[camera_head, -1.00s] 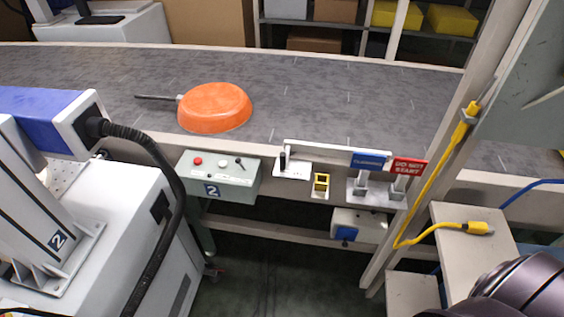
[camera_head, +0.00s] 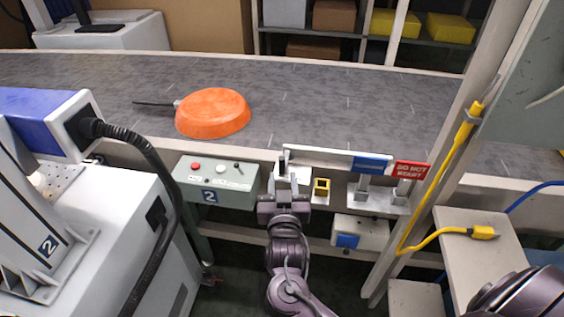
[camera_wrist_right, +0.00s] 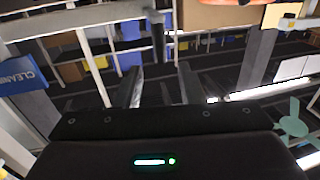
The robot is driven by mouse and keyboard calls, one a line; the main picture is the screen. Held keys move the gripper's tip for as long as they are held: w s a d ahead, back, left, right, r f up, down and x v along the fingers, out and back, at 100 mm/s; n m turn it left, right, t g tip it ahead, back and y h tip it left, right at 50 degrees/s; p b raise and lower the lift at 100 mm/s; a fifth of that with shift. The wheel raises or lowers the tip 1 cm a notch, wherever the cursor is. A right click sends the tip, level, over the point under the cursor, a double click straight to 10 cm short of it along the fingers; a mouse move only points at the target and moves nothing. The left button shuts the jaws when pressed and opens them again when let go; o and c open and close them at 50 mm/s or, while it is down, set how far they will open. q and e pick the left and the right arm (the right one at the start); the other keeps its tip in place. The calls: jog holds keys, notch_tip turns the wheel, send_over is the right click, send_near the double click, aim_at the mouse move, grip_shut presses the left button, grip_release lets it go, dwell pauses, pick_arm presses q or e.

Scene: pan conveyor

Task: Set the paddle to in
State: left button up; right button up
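The paddle looks like the long white bar (camera_head: 325,155) along the near edge of the conveyor, with an upright black handle (camera_head: 283,161) at its left end. My right gripper (camera_head: 284,186) is just on the near side of the handle, pointing toward the conveyor. In the right wrist view, the gripper (camera_wrist_right: 159,88) is open, with nothing between its fingers. There the black handle (camera_wrist_right: 158,43) hangs from the white bar (camera_wrist_right: 75,20), beyond the fingertips and roughly in line with the gap. I cannot read an in or out marking. My left gripper is not in view.
An orange pan (camera_head: 212,112) lies upside down on the grey conveyor (camera_head: 330,105). A control box (camera_head: 216,182) stands left of my gripper. A yellow holder (camera_head: 321,187), a blue sign (camera_head: 371,164) and a red sign (camera_head: 411,171) are to its right. A post with a yellow cable (camera_head: 432,215) is further right.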

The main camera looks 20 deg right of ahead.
aim_at(282, 164)
jog(key=x, duration=0.7)
jog(key=shift+w, duration=0.2)
grip_shut()
